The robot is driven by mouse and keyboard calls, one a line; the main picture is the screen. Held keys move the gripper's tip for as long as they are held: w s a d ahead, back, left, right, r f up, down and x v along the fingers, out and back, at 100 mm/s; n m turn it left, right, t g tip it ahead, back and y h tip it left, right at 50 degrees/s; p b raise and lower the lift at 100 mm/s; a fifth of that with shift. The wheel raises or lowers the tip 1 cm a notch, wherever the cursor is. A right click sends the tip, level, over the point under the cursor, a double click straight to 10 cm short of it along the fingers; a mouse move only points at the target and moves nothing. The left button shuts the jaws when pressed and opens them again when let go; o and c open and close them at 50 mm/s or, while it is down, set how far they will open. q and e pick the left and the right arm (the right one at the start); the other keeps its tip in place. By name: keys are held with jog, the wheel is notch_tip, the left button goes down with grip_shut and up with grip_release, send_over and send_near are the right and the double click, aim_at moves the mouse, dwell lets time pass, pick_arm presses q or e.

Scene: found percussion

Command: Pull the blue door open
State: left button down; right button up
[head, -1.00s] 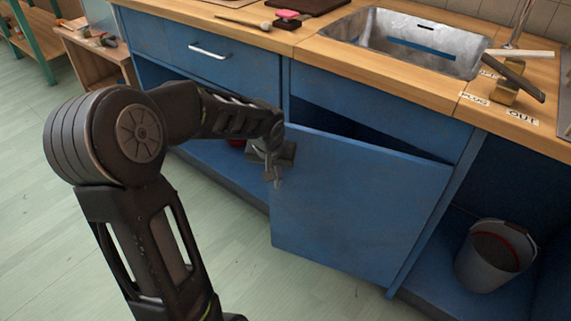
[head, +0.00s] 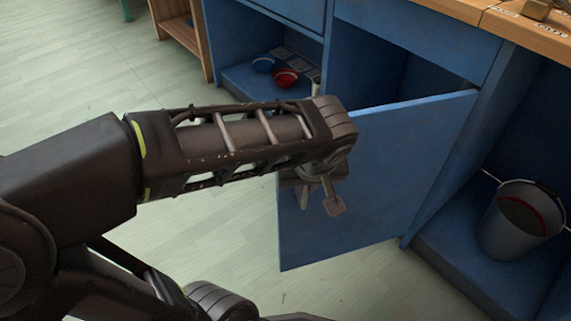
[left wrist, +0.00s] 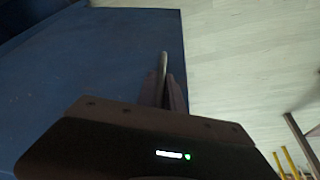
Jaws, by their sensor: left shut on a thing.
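The blue door (head: 385,170) hangs ajar from the blue cabinet, swung out towards me with a dark gap behind its top edge. Its hinge side is at the right. My left gripper (head: 322,195) is at the door's free left edge, partly hidden by my own wrist. In the left wrist view, the blue door (left wrist: 130,45) fills the upper left, and my left gripper's fingers (left wrist: 164,92) are shut on a thin metal handle (left wrist: 164,62). My right gripper is not in view.
A grey bucket (head: 512,225) stands in the open bay right of the door. A blue bowl (head: 263,64) and a red bowl (head: 285,78) sit on the shelf to the left. The pale plank floor (head: 225,235) before the door is clear apart from my arm.

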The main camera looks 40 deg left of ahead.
pick_arm(q)
jog(key=s+d+b, duration=0.1)
jog(key=s+d, duration=0.3)
jog(key=d, duration=0.6)
jog(key=shift+s, duration=0.15)
jog(key=shift+d, duration=0.1)
jog(key=c, duration=1.5)
grip_release()
jog(key=p+v, duration=0.3)
jog(key=v, duration=0.4)
jog(key=shift+d+r, duration=0.1)
jog(key=shift+r, duration=0.3)
